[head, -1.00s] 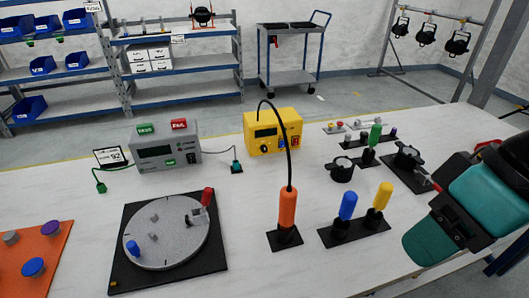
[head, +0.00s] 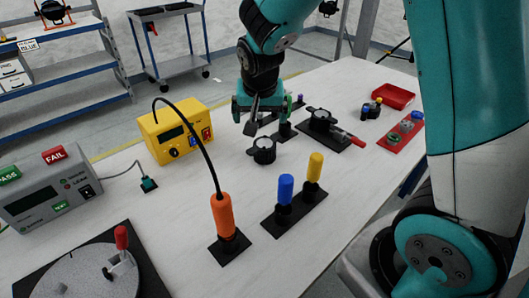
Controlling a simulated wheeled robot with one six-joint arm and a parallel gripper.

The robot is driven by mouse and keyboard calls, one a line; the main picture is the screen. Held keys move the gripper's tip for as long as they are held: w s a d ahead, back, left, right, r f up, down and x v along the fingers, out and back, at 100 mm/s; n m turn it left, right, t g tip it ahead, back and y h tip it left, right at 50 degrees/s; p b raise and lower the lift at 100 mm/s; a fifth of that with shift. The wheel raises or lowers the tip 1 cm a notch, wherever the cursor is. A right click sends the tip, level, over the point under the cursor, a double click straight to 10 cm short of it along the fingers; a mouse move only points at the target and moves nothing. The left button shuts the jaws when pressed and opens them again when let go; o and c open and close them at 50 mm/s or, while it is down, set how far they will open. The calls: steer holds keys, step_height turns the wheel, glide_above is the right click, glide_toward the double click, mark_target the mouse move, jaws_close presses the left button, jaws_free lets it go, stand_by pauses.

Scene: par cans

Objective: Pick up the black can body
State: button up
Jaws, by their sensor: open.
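The black can body (head: 263,152) stands on the white table in the middle of the head view, with a small black tab on its side. My gripper (head: 255,124) points down above and just behind it in the picture, a little to its left. The gripper is open, with nothing seen between its fingers. Its teal-sided jaws hide part of the tool stands behind. I cannot tell the exact height of the fingertips over the can.
A similar black part (head: 321,121) sits in a red-handled clamp fixture. Blue (head: 286,188) and yellow (head: 315,168) handled tools and an orange driver (head: 224,215) stand in front. A yellow power unit (head: 177,135) is left. A red tray (head: 394,96) lies right.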

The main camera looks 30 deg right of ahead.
step_height(320, 180, down, 2)
steer(key=w+d+m, duration=0.1)
steer(key=w+d, duration=0.1)
steer(key=p, duration=0.1)
glide_toward(265, 143)
steer(key=shift+h, duration=0.3)
steer(key=x, duration=0.5)
steer(key=shift+s+a+f, duration=0.15)
steer(key=shift+a+f, duration=0.05)
steer(key=shift+a, duration=0.2)
steer(key=shift+w+p+x, duration=0.2)
steer(key=shift+p+x, duration=0.4)
steer(key=shift+x, duration=2.5)
steer(key=shift+d+r, duration=0.1)
steer(key=shift+d, duration=0.05)
steer(key=shift+c, duration=0.2)
steer(key=c, duration=1.1)
